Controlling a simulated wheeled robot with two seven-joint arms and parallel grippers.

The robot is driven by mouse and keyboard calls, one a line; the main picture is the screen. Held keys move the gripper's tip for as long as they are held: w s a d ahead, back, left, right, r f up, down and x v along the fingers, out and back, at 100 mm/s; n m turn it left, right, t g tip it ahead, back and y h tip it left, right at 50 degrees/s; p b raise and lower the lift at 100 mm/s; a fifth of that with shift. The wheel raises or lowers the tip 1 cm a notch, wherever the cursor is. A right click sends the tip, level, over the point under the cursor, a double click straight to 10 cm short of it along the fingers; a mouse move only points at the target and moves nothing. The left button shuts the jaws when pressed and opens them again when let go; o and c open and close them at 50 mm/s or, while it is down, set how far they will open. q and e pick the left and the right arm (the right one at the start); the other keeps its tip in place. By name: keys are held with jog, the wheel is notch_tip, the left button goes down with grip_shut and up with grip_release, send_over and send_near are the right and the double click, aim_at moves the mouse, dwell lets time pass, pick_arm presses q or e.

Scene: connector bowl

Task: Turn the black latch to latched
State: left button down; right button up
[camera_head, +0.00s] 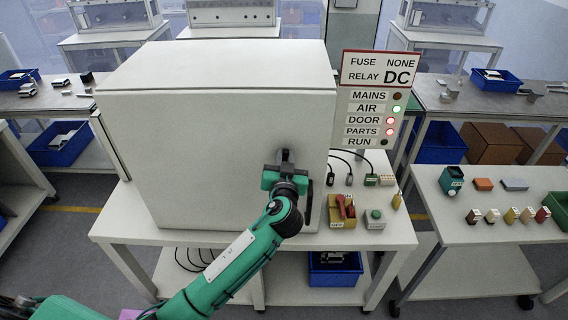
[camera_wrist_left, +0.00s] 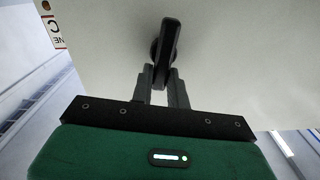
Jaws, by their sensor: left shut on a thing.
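The black latch (camera_wrist_left: 167,45) is a dark lever on a round pivot on the pale door of the large white cabinet (camera_head: 215,130). In the wrist view the lever stands nearly upright, leaning slightly, its lower end between my fingers. My left gripper (camera_wrist_left: 160,82) is shut on that end. In the head view my green left gripper (camera_head: 284,172) is against the right part of the cabinet front, and only the dark top of the latch (camera_head: 286,155) shows above it. My right gripper is in neither view.
A dark vertical handle (camera_head: 308,206) is just right of my gripper. A sign panel (camera_head: 380,68) has AIR lit green, DOOR and PARTS lit red. A yellow box with a red switch (camera_head: 342,210) and cables sit right of the cabinet. A side table (camera_head: 490,238) holds small coloured parts.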

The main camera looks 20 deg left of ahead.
pick_arm(q)
jog(key=shift+d+f+m+b, duration=0.1)
jog(key=shift+f+m+b, duration=0.2)
jog(key=shift+f+m, duration=0.25)
jog(key=shift+w+d+f+m+p, duration=0.1)
jog(key=shift+d+f+m+p, duration=0.15)
jog(key=shift+m, duration=2.2)
jog(key=shift+w+d+f+m+p, duration=0.1)
jog(key=shift+d+f+m+p, duration=0.15)
jog(key=shift+m, duration=2.2)
jog(key=shift+d+f+m+p, duration=0.15)
jog(key=shift+f+m+p, duration=0.1)
jog(key=shift+m, duration=2.2)
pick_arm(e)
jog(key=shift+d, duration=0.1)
pick_arm(q)
jog(key=c, duration=1.6)
grip_release()
jog(key=shift+o, duration=1.2)
jog(key=shift+w+a+r, duration=0.1)
jog(key=shift+a, duration=0.15)
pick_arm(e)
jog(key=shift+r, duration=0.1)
pick_arm(q)
jog(key=shift+d, duration=0.1)
